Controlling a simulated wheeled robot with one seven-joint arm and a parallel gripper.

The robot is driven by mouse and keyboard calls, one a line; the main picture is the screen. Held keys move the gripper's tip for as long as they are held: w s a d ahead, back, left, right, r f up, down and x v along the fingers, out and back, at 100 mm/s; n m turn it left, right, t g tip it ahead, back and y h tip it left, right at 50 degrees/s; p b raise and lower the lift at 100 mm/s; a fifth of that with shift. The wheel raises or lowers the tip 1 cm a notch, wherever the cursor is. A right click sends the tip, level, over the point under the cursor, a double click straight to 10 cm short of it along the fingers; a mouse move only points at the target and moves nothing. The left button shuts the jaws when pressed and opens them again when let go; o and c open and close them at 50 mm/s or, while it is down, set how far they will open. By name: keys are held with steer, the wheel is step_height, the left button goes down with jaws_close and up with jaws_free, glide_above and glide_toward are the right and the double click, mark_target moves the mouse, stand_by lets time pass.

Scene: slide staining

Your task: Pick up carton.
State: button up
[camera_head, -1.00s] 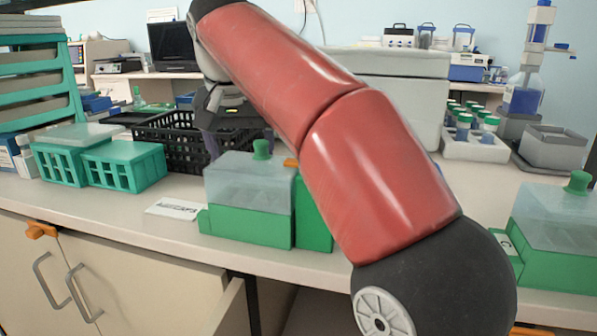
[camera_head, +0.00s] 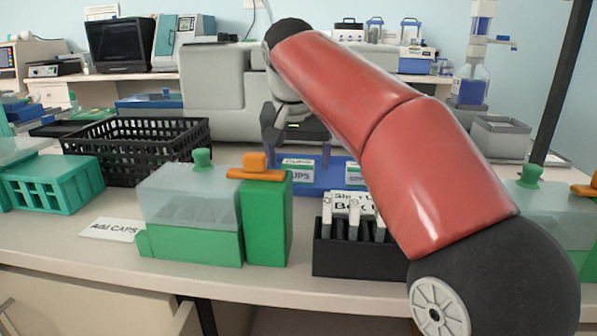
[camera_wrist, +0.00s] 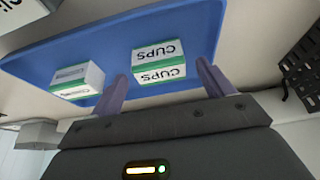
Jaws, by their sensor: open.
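In the head view, the left carton (camera_head: 297,171) is just below my gripper (camera_head: 296,128), and the right carton (camera_head: 352,173) is partly visible beside my arm. In the wrist view, my gripper (camera_wrist: 163,80) is open, with its two purple-grey fingers apart. One carton (camera_wrist: 160,57) lies beyond the gap between the fingertips, with nothing held. The other carton (camera_wrist: 77,80) is to the left, outside the left finger. The tray (camera_wrist: 110,40) is under both.
A black basket (camera_head: 135,148) stands left of the tray. In front are a clear-lidded green box (camera_head: 190,215), a green block with an orange knob (camera_head: 265,218) and a black rack (camera_head: 350,250) of slide holders. A teal rack (camera_head: 50,185) is at far left. My arm hides part of the counter.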

steer(key=shift+x, duration=1)
steer(key=c, duration=1.1)
steer(key=shift+o, duration=0.2)
steer(key=shift+r, duration=0.1)
